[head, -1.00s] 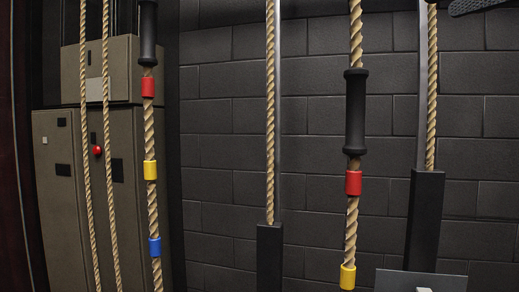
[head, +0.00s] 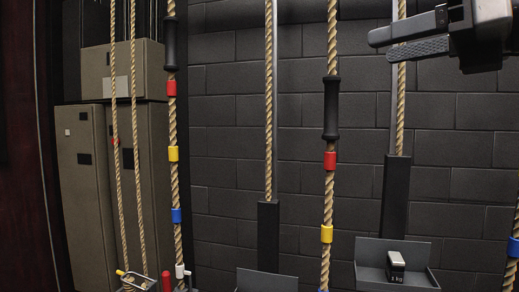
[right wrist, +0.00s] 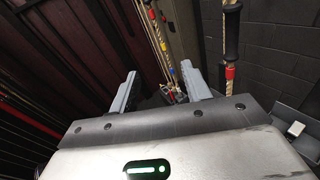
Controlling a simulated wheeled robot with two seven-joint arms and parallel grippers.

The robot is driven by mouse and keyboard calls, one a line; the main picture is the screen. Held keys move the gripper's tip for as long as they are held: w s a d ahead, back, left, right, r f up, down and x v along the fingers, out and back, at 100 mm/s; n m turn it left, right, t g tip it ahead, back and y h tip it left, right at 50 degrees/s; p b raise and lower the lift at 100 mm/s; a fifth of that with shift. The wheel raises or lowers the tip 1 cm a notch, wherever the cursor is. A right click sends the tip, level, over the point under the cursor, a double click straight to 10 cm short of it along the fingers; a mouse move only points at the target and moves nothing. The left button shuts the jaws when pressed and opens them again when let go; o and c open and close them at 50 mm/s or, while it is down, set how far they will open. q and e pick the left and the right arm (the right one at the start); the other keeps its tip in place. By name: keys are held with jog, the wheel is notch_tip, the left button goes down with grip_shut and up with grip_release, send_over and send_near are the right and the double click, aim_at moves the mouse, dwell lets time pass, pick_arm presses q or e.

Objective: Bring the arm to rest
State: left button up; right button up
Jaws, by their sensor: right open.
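My right gripper (head: 372,44) is at the upper right of the head view, in front of the dark brick wall. In the right wrist view (right wrist: 160,92) its two grey fingers stand apart with nothing between them. The gripper is open and holds nothing. My left gripper is not in view.
Ropes with black grips and red, yellow and blue bands hang at the left (head: 173,120) and centre (head: 330,130). A grey tray (head: 366,247) holds a small weight (head: 396,262). Beige cabinets (head: 82,180) stand at the left. A red-topped lever (head: 166,281) stands at the bottom left.

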jog(key=w+a+f+m+g+y, duration=0.1)
jog(key=a+f+g+y, duration=0.35)
jog(key=f, duration=0.35)
jog(key=w+a+f+m+g+y, duration=0.1)
jog(key=a+f+g+y, duration=0.25)
jog(key=a+f, duration=0.3)
jog(key=w+d+f+m+t+h+p, duration=0.15)
jog(key=f+m+t+h, duration=0.25)
jog(key=f+m+t, duration=0.7)
jog(key=w+d+f+m+t+h, duration=0.1)
jog(key=d+f+m+t+h, duration=0.25)
jog(key=f+m, duration=0.8)
jog(key=s+d+f+m+g+h, duration=0.1)
jog(key=s+f+m+h, duration=0.25)
jog(key=f+m, duration=0.35)
jog(key=s+d+f+m+g+h, duration=0.1)
jog(key=s+d+f+m+h, duration=0.1)
jog(key=f+m+h, duration=0.5)
jog(key=s+f+m+g+y, duration=0.1)
jog(key=s+f+m+g, duration=0.2)
jog(key=s+f, duration=0.9)
notch_tip(320, 180, down, 3)
jog(key=g, duration=0.3)
jog(key=shift+s+a, duration=0.2)
jog(key=shift+r, duration=0.1)
